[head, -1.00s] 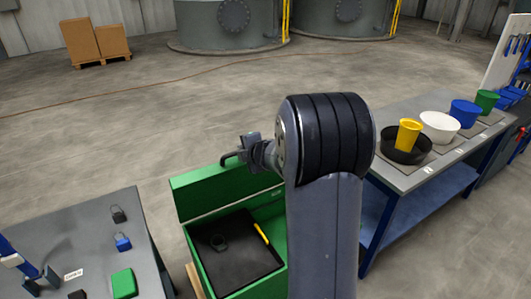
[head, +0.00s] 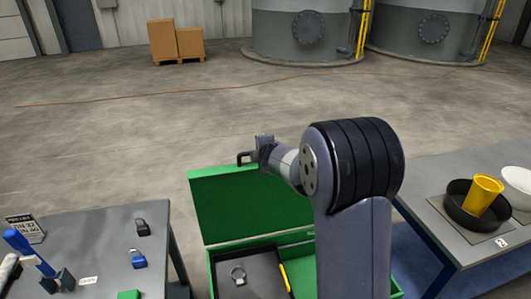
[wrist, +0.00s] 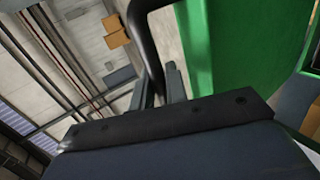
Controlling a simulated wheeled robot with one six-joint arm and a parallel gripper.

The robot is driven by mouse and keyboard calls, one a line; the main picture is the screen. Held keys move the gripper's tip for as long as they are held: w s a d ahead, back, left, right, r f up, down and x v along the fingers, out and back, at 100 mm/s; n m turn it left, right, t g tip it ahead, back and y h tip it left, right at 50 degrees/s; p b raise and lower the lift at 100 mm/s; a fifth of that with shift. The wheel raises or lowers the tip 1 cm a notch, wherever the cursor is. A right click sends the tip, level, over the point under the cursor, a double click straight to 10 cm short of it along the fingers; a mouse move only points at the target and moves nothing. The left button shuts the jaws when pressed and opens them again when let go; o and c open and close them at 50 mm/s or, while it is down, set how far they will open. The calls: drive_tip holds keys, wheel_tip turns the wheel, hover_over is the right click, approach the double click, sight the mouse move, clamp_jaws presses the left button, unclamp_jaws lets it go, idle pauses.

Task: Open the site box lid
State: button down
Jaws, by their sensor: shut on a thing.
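The green site box (head: 212,274) stands low between two tables in the head view. Its green lid (head: 238,208) is raised and stands steeply up at the box's far side, so the box is open. My gripper (head: 252,155) is at the lid's top edge, shut on the black lid handle (head: 242,159). The wrist view shows the curved black handle (wrist: 146,45) at the fingers of my gripper (wrist: 156,86), with the green lid (wrist: 245,45) to the right. My arm hides the right part of the box and lid in the head view.
Inside the box are a dark tray (head: 262,262), a grey ring-like item (head: 238,275) and a yellow marker (head: 286,277). The left table (head: 80,240) holds padlocks (head: 137,259). The right bench (head: 440,185) holds a black pan (head: 462,212) and yellow cup (head: 483,194).

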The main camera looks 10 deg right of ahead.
drive_tip(key=c, duration=1.5)
unclamp_jaws()
drive_tip(key=shift+s, duration=0.1)
drive_tip(key=p+v, duration=0.1)
drive_tip(key=v, duration=0.9)
drive_tip(key=shift+s+r, duration=0.2)
drive_tip(key=shift+s, duration=0.1)
drive_tip(key=shift+w, duration=0.1)
drive_tip(key=b+x, duration=0.1)
drive_tip(key=x, duration=0.9)
drive_tip(key=shift+w+f, duration=0.25)
drive_tip(key=shift+w, duration=0.05)
